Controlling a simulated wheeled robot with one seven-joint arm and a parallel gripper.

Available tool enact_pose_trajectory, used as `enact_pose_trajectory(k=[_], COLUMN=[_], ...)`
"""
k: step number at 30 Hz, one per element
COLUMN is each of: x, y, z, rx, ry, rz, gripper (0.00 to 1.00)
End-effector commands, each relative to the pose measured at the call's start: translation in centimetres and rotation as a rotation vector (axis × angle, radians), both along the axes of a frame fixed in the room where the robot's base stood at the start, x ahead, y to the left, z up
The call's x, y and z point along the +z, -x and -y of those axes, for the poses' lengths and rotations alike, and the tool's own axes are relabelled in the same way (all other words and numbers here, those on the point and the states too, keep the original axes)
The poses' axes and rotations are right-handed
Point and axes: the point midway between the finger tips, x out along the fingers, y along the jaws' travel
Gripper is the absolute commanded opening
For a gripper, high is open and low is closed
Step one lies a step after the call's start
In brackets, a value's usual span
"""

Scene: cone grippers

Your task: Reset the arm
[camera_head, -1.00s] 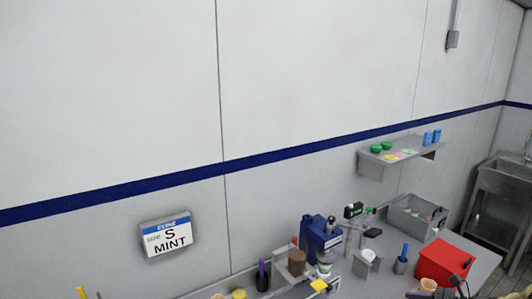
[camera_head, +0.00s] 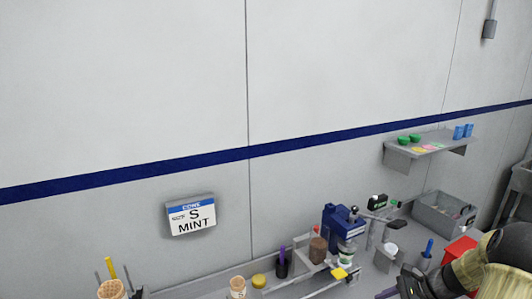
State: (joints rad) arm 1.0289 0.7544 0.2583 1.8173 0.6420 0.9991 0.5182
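My arm enters at the lower right, with a black joint and olive-tan links. A dark end piece that looks like my gripper (camera_head: 408,284) is at the bottom edge, over the front of the counter. It is small and partly cut off, so I cannot tell whether its fingers are open or shut, or whether it holds anything. The arm covers much of the red box (camera_head: 460,250) on the counter.
A grey counter holds a blue machine (camera_head: 341,222), a brown cylinder (camera_head: 318,250), a yellow-lidded tub (camera_head: 259,281), cones (camera_head: 111,289) and a grey bin (camera_head: 443,213). A wall shelf (camera_head: 432,143) and a sign reading S MINT (camera_head: 191,215) are behind.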

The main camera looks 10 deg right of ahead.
Motion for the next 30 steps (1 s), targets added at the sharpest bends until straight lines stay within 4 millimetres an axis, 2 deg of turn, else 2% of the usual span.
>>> enact_pose_trajectory(k=[1,3,12,24,30], x=[-0.3,-0.5,-0.6,-0.2,-0.1], y=[-0.1,0.2,2.7,7.8,9.9], z=[-2.3,-4.6,-13.1,-21.5,-23.9], rx=[0.089,0.204,0.706,1.367,1.585], ry=[0.064,0.151,0.491,0.868,0.973], rz=[-0.001,0.004,0.093,0.379,0.519], gripper=[0.48,0.48,0.48,0.48,0.48])
